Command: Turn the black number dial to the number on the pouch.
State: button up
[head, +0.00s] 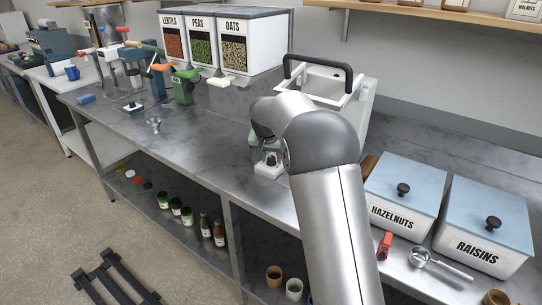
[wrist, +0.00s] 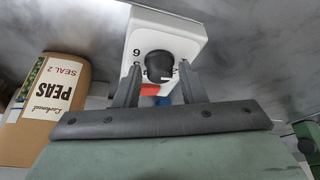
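In the wrist view the black number dial (wrist: 159,66) sits on a white box (wrist: 185,32). A 9 shows beside it; another mark below it is partly hidden. My gripper (wrist: 161,68) is open, with one finger on each side of the dial and a gap visible at both sides. The brown pouch (wrist: 38,132) at the left has a label reading "PEAS" and "SEAL 2". In the head view my arm covers most of this area. A small white unit with a dark knob (head: 269,166) shows beside my arm. I cannot make out the pouch there.
A white frame with a black handle (head: 318,68) stands behind my arm. Hazelnuts (head: 402,191) and raisins (head: 487,222) bins are at the right, with a metal scoop (head: 420,257) in front. Lentils, peas and oats bins (head: 222,48) stand at the back.

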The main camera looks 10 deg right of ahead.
jog(key=c, duration=0.5)
jog(key=shift+c, duration=0.2)
jog(key=m+h, duration=0.1)
jog(key=m, duration=0.2)
jog(key=shift+a+r+g, duration=0.1)
jog(key=shift+a+g, duration=0.05)
jog(key=shift+g, duration=0.15)
jog(key=shift+w+m+g+h+p, duration=0.1)
jog(key=shift+m+g+h+p, duration=0.25)
jog(key=shift+m, duration=0.85)
jog(key=shift+w+m+g+h+p, duration=0.1)
jog(key=shift+m+g+h+p, duration=0.25)
jog(key=shift+m, duration=0.85)
jog(key=o, duration=1)
jog(key=shift+c, duration=0.2)
